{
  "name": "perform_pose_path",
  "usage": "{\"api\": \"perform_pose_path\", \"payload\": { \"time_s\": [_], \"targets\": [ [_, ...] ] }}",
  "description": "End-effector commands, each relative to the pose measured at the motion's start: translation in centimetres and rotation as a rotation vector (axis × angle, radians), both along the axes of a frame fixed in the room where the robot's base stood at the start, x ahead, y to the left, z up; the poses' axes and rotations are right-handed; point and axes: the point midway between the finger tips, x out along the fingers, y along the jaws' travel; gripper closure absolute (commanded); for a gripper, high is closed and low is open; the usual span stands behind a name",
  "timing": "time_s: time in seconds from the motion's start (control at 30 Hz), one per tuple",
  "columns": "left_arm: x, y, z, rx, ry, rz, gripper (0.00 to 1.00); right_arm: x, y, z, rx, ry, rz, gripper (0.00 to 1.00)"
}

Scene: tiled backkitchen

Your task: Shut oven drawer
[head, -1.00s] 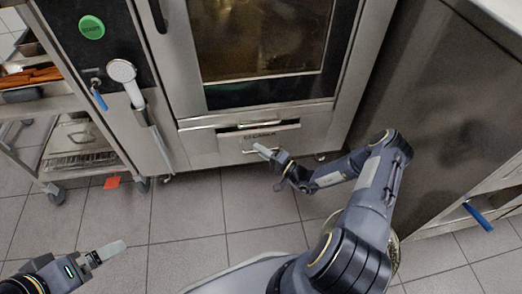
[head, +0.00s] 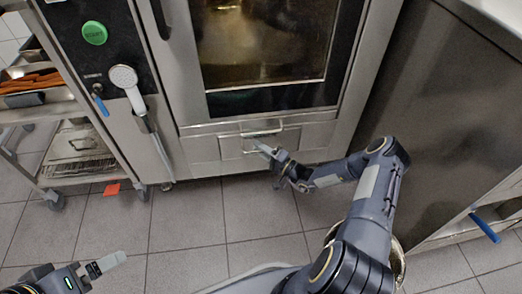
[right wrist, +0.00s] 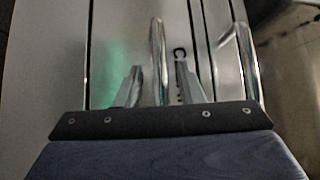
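The oven drawer (head: 232,147) is the low steel front under the oven door. Its front looks flush with the panel around it, with no dark gap above it. A bright handle bar (head: 268,131) shows at its top. My right gripper (head: 264,150) is in front of the drawer. In the right wrist view its two fingers (right wrist: 158,85) stand apart, on either side of a metal bar (right wrist: 158,45), with space beside it. Contact cannot be told. My left gripper (head: 108,263) is low at the left, away from the oven; its finger gap is not clear.
The oven door (head: 265,50) above is shut. A hand shower (head: 126,80) hangs on the left panel. A wheeled rack (head: 75,170) with trays stands at the left. A steel cabinet (head: 430,120) stands close on the right.

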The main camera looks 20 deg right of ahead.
Motion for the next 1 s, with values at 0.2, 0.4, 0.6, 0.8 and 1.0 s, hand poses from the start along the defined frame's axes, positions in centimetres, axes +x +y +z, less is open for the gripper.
{"api": "perform_pose_path", "payload": {
  "time_s": [0.2, 0.4, 0.6, 0.8, 1.0],
  "targets": [
    [0.0, 0.0, 0.2, 0.000, 0.000, 0.000, 0.00, -0.3, -0.2, 0.0, 0.001, 0.001, 0.000, 0.66],
    [0.0, 0.0, 1.3, 0.000, 0.000, 0.000, 0.00, -2.7, -1.7, -0.2, 0.000, 0.002, -0.003, 0.66],
    [0.0, 0.0, 2.1, 0.000, 0.000, 0.000, 0.00, -5.4, -3.3, -0.7, 0.000, 0.002, -0.002, 0.66],
    [0.0, 0.0, 2.3, 0.000, 0.000, 0.000, 0.00, -6.6, -3.9, -1.0, 0.002, 0.001, 0.000, 0.66],
    [0.0, 0.0, 2.3, 0.000, 0.000, 0.000, 0.00, -6.6, -3.9, -1.1, 0.001, 0.001, 0.001, 0.66]
  ]
}}
